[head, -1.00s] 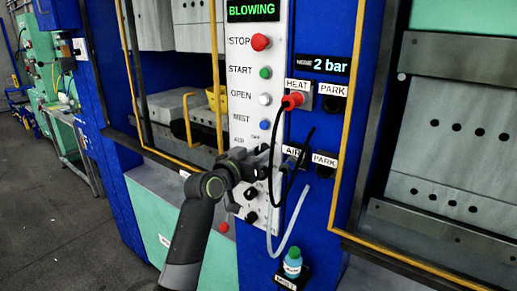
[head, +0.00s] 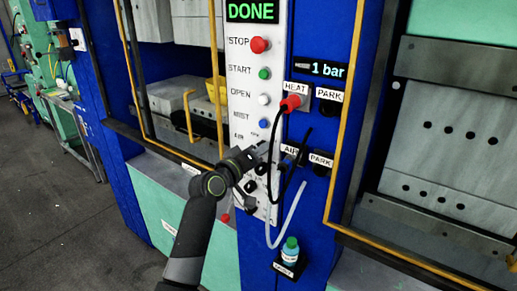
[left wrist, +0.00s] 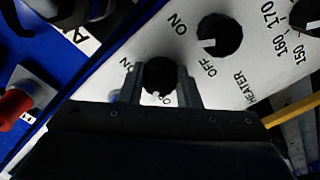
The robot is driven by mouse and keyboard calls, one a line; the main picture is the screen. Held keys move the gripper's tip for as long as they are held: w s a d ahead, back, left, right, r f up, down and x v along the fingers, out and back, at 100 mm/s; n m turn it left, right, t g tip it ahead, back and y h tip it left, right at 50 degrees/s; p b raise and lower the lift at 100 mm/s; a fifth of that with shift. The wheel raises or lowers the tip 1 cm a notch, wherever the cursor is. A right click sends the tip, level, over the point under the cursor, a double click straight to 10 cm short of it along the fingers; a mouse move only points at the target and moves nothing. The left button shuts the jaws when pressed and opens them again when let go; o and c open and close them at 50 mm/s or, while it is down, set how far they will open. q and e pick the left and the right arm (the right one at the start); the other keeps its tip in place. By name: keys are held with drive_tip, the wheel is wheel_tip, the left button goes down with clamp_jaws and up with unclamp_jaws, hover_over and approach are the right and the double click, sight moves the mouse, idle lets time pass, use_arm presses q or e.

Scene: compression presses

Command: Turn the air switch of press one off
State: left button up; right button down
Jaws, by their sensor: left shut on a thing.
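The control panel (head: 244,100) of the press carries a lit display reading DONE (head: 252,11). The air switch is a black knob, hidden by my gripper in the head view but clear in the left wrist view (left wrist: 160,73). ON and OFF are printed beside it, and a pale mark at its lower edge points toward OFF. My left gripper (head: 262,154) is shut on this knob, with one finger on each side in the left wrist view (left wrist: 161,84). The heater knob (left wrist: 219,35) sits beside it, untouched. My right gripper is not in view.
A pressure display (head: 322,69) reads 1 bar. A red plug (head: 291,103) with a black cable sits at HEAT. A pale hose (head: 290,218) loops close to my gripper. A blue-green bottle (head: 290,252) stands below. Yellow frames (head: 346,110) flank the panel.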

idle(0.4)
use_arm(q)
drive_tip(key=o, duration=1)
drive_tip(key=shift+s, duration=0.1)
drive_tip(key=shift+b+v, duration=2.05)
drive_tip(key=shift+v, duration=6.65)
